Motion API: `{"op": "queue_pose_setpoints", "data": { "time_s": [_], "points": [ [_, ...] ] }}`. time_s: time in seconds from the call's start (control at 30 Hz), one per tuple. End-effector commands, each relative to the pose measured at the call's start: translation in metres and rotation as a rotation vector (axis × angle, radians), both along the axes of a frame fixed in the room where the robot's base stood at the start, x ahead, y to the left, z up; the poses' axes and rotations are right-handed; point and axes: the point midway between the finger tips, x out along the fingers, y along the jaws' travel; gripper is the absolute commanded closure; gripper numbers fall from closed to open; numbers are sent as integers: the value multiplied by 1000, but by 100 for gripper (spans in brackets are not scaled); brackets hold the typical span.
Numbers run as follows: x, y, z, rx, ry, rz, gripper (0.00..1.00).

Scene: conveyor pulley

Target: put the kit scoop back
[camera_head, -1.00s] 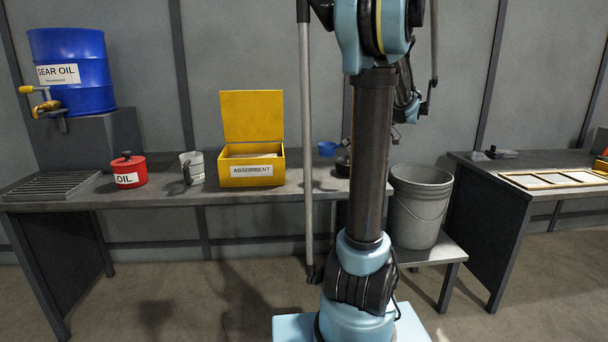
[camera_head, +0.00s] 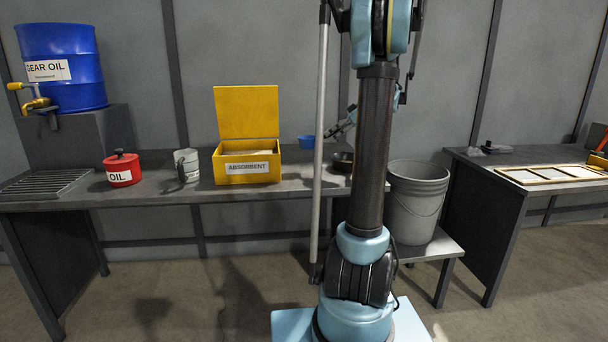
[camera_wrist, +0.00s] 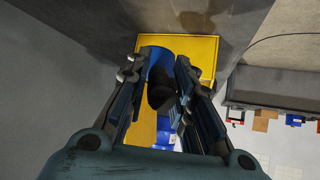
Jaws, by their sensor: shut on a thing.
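The kit scoop (camera_head: 306,141) is blue and shows above the right part of the bench in the head view, right of the yellow box. In the wrist view the blue scoop (camera_wrist: 158,62) and a dark part of it lie between the fingers. My gripper (camera_head: 330,132) is shut on the scoop; it also shows in the wrist view (camera_wrist: 166,68). The yellow box labelled ABSORBENT (camera_head: 230,178) stands open on the bench, lid up at the back. Yellow surface (camera_wrist: 204,47) shows behind the scoop in the wrist view. The exact grip point is partly hidden.
A red OIL can (camera_head: 121,172) and a grey mug (camera_head: 191,166) stand left of the box. A dark round pan (camera_head: 343,160) sits right of it, partly behind my arm. A grey bucket (camera_head: 416,205) stands on a low stand. A blue drum (camera_head: 62,85) is far left.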

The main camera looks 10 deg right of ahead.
Motion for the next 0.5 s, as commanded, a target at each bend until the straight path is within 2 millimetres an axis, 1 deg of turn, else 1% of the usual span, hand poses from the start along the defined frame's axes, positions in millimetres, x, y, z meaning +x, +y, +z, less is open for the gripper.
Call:
{"op": "queue_pose_setpoints", "data": {
  "time_s": [0.03,0.17,0.27,0.4,0.5],
  "points": [
    [6,3,-1,1,0,19,100],
    [12,8,-5,1,1,46,100],
    [13,9,-18,1,0,50,100],
    [13,8,-41,1,0,48,100],
    [13,8,-53,1,0,48,100]
  ]
}}
